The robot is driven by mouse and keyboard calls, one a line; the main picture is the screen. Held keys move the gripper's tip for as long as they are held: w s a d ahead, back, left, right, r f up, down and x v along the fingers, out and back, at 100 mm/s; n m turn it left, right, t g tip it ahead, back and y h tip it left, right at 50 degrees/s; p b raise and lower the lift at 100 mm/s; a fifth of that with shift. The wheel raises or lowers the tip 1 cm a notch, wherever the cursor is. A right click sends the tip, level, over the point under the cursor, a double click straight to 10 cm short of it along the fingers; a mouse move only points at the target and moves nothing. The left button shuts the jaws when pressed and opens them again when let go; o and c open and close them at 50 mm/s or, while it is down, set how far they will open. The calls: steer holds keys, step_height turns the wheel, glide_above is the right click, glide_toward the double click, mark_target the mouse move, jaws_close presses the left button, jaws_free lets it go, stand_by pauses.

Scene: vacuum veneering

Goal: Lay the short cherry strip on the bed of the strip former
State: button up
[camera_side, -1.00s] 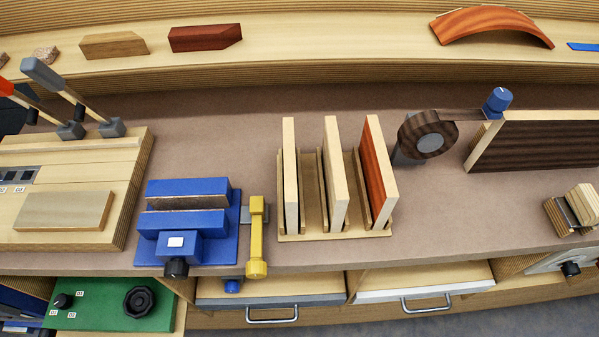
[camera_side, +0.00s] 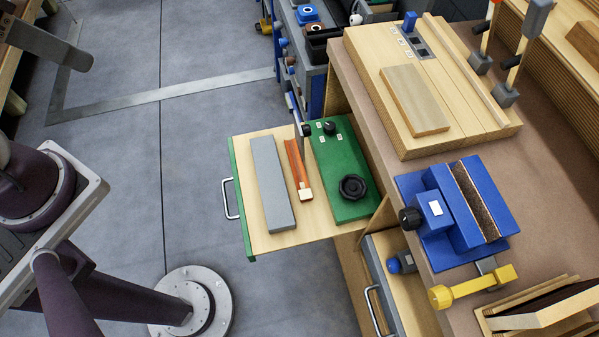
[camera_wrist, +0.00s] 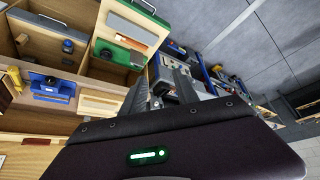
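A narrow orange-red strip (camera_side: 296,162), which looks like the cherry strip, lies lengthwise on a pulled-out wooden board (camera_side: 244,165). A small pale block (camera_side: 304,193) is at its near end. To its left is a long grey slab (camera_side: 272,182); to its right is a green unit (camera_side: 338,165) with black knobs. I cannot tell which part is the strip former's bed. The board's group also shows small in the wrist view, with the green unit (camera_wrist: 119,53). My gripper (camera_wrist: 163,88) appears open and empty in the wrist view, apart from these things. It is outside the side view.
An open drawer (camera_side: 400,290) lies below the vise.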

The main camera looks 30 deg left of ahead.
steer(key=o, duration=0.4)
steer(key=shift+o, duration=0.2)
